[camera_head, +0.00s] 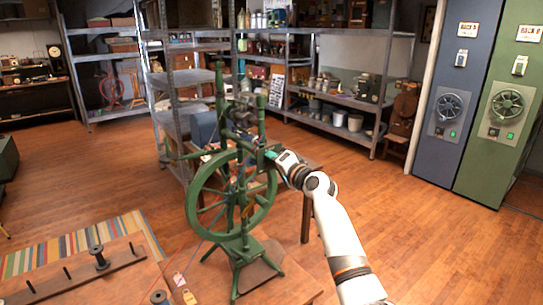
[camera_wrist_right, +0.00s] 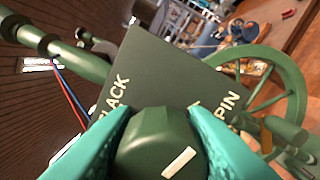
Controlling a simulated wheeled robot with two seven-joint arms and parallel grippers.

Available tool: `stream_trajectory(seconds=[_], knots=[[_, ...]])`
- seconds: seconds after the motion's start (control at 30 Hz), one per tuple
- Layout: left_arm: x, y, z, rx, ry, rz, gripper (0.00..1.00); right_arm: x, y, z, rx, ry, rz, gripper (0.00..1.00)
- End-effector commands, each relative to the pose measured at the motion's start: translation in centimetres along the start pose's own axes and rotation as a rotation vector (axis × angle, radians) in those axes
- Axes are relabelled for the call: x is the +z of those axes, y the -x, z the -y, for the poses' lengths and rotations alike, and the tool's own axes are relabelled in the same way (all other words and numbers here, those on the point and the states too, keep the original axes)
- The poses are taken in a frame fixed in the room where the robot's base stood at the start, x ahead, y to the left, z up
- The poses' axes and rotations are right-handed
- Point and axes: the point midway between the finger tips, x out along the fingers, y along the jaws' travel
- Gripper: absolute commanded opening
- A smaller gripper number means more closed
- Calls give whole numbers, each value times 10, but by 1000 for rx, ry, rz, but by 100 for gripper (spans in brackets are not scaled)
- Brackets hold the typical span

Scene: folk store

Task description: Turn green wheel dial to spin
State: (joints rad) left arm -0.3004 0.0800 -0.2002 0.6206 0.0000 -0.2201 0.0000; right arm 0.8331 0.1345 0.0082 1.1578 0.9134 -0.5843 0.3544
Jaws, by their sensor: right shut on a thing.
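The green spinning wheel (camera_head: 191,205) stands upright on a wooden table in the head view. My right gripper (camera_head: 270,154) reaches its right side at mid height. In the right wrist view, the green dial (camera_wrist_right: 158,148) sits between the teal fingers of my right gripper (camera_wrist_right: 160,115), which are shut on it. The dial carries a white line, slanted up to the right. Behind it is a dark green plate (camera_wrist_right: 155,75) with lettering: "SLACK" at the left, and a partly covered word ending in "PIN" at the right. My left gripper is not in view.
A wooden rack with pegs and a spool (camera_head: 97,257) lies at the front left of the table. Metal shelves (camera_head: 340,100) with pots and jars stand behind. Blue and green cabinets (camera_head: 505,105) with round dials are at the right. Wooden floor is open between them.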

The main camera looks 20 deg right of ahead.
Motion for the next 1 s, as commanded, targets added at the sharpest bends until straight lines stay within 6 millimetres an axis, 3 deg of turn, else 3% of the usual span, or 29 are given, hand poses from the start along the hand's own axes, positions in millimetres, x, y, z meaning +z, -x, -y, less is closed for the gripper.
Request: stream_trajectory(seconds=[0.4, 1.0], knots=[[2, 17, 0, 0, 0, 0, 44, 0, 0, 0, -2, -266, -1, 8], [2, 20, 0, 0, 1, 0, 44, -1, 0, 2, -2, -338, -1, 8]])
